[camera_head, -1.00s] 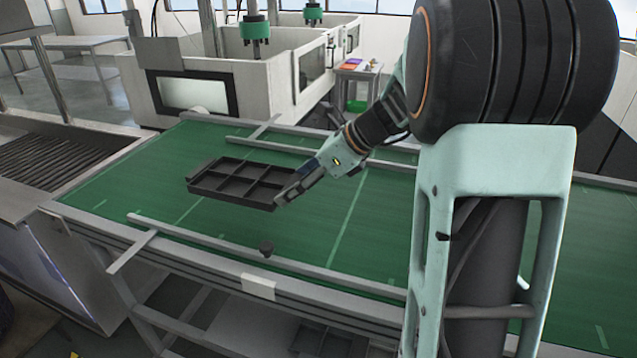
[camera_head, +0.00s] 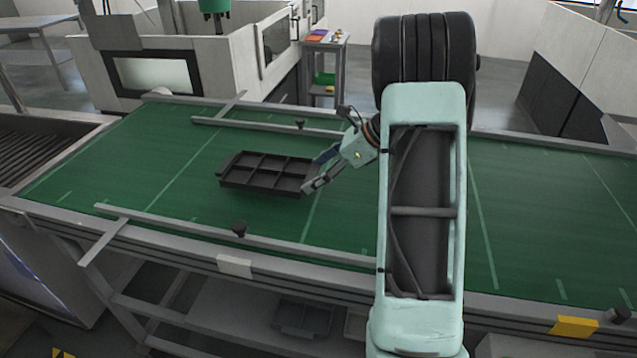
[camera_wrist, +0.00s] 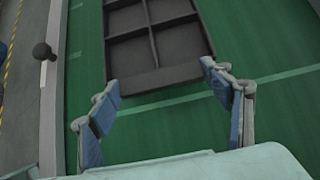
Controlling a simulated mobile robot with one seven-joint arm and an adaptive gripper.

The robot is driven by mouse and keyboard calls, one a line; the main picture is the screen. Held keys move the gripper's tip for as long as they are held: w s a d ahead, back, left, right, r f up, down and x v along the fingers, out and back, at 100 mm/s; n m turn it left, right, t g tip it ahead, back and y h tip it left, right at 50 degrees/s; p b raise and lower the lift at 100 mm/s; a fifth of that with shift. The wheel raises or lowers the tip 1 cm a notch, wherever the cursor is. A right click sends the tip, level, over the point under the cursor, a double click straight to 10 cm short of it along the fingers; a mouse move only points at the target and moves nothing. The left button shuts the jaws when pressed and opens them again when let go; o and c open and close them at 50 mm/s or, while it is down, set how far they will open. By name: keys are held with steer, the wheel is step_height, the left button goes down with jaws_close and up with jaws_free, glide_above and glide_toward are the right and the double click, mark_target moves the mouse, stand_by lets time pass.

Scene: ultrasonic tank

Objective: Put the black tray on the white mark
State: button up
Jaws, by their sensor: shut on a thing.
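The black tray (camera_head: 262,184), a shallow rectangle with several compartments, is over the green belt left of my arm. Its near end fills the top of the wrist view (camera_wrist: 155,77). My gripper (camera_head: 318,180) is shut on the tray's right end, with one blue-grey finger at each side of that end in the wrist view (camera_wrist: 162,82). I cannot tell whether the tray touches the belt or hangs just above it. A white mark (camera_head: 235,265) is on the belt table's front edge, nearer than the tray and slightly to its left.
The green belt (camera_head: 530,220) is clear on the right. Grey rails (camera_head: 240,241) run along its front and back (camera_head: 270,127), with dark knobs. A yellow mark (camera_head: 574,327) is on the front edge at right. White machines (camera_head: 160,75) stand behind.

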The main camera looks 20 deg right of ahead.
mark_target(319, 194)
steer(key=shift+d+f, duration=0.15)
steer(key=shift+f, duration=0.8)
steer(key=shift+d+f, duration=0.15)
steer(key=shift+f, duration=0.8)
steer(key=o, duration=1.3)
steer(key=shift+f, duration=0.1)
steer(key=v, duration=1.2)
